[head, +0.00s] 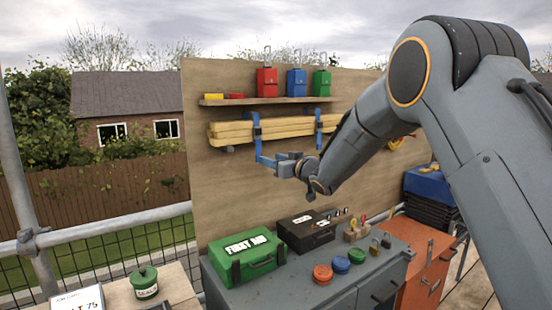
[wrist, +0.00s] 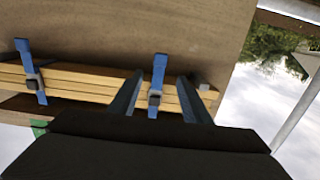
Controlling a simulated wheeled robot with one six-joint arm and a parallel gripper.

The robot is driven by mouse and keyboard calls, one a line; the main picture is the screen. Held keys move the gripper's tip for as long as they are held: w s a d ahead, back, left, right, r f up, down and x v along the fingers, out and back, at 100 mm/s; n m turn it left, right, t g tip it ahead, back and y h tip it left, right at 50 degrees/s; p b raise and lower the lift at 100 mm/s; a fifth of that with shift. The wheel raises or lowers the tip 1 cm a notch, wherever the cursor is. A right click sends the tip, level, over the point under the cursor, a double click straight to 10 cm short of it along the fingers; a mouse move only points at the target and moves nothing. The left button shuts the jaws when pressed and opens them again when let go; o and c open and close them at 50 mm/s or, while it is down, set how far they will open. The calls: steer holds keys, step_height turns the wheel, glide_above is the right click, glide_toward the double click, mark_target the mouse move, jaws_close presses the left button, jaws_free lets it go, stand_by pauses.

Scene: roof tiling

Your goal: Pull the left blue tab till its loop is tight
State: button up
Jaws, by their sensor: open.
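A bundle of yellow timber battens (head: 285,126) hangs on the board, held by two blue straps. The left blue strap and its tab (head: 257,135) hang down at the bundle's left part; the right blue strap (head: 319,128) is further right. My gripper (head: 277,162) is open, beside the lower end of the left strap. The wrist view looks upside down. There one strap with a dark buckle and blue tab (wrist: 160,66) lies between my open fingers (wrist: 158,90), not visibly gripped. The other strap (wrist: 30,70) is at the left. How tight the loops are I cannot tell.
A shelf (head: 270,101) with red, blue and green boxes is above the battens. A grey bench below holds a green first-aid case (head: 243,257), a black case (head: 307,232) and several small items. Open space lies between bench and battens.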

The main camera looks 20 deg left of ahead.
steer(key=p+x, duration=0.2)
steer(key=x, duration=0.5)
steer(key=shift+p, duration=0.3)
steer(key=shift+f, duration=0.1)
steer(key=shift+w, duration=0.1)
steer(key=c, duration=1.1)
step_height(320, 180, down, 5)
steer(key=b, duration=0.3)
steer(key=shift+f, duration=0.2)
steer(key=o, duration=1.6)
steer(key=shift+r, duration=0.1)
steer(key=shift+c, duration=0.2)
